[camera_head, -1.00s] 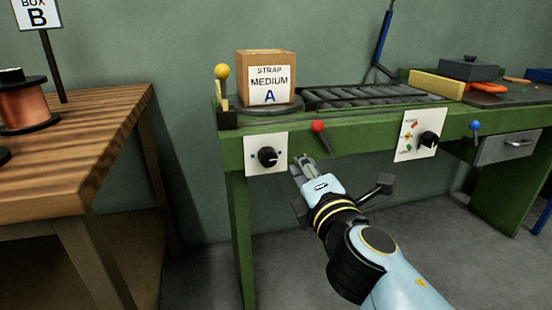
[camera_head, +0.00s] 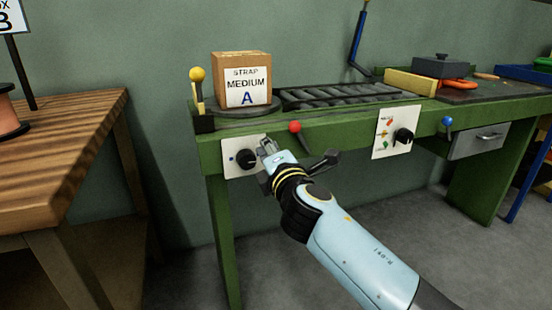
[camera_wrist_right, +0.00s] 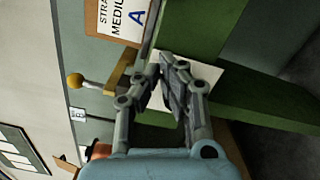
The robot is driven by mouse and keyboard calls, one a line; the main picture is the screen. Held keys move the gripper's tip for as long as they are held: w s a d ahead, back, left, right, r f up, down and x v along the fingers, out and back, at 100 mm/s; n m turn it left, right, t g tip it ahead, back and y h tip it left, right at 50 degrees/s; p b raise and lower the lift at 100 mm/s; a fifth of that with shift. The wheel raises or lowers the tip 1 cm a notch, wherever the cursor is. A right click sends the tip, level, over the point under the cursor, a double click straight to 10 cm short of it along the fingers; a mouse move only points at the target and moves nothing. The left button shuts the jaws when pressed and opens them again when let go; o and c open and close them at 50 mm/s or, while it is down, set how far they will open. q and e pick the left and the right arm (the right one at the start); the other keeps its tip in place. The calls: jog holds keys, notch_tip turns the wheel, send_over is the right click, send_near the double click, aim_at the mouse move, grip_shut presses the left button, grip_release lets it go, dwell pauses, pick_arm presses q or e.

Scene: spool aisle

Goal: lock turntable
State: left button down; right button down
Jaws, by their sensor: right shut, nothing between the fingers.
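The turntable (camera_head: 250,113) is a dark disc on the left end of the green bench, under a cardboard box (camera_head: 233,66) labelled "STRAP MEDIUM A". At its left, a lever with a yellow ball (camera_head: 197,74) stands upright from a dark block (camera_head: 203,124). The yellow ball also shows in the right wrist view (camera_wrist_right: 75,80). My right gripper (camera_head: 266,145) is shut and empty in front of the bench's front edge, just right of a black dial (camera_head: 247,159) and below the turntable. Its fingertips (camera_wrist_right: 168,65) show in the right wrist view. My left gripper is not in view.
A white plate (camera_head: 230,157) carries the black dial. A red ball knob (camera_head: 295,127) sits close right of the gripper. A second dial plate (camera_head: 381,145) and blue ball knob (camera_head: 447,121) are further right. A roller track (camera_head: 340,95) runs behind. A wooden table (camera_head: 60,150) stands left.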

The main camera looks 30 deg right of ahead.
aim_at(277, 131)
jog(key=d, duration=0.2)
jog(key=d+r, duration=0.1)
jog(key=shift+w+d+p, duration=0.2)
jog(key=shift+w+p, duration=0.1)
jog(key=shift+p, duration=0.1)
jog(key=shift+d+r, duration=0.1)
jog(key=shift+d, duration=0.25)
jog(key=shift+w+r, duration=0.1)
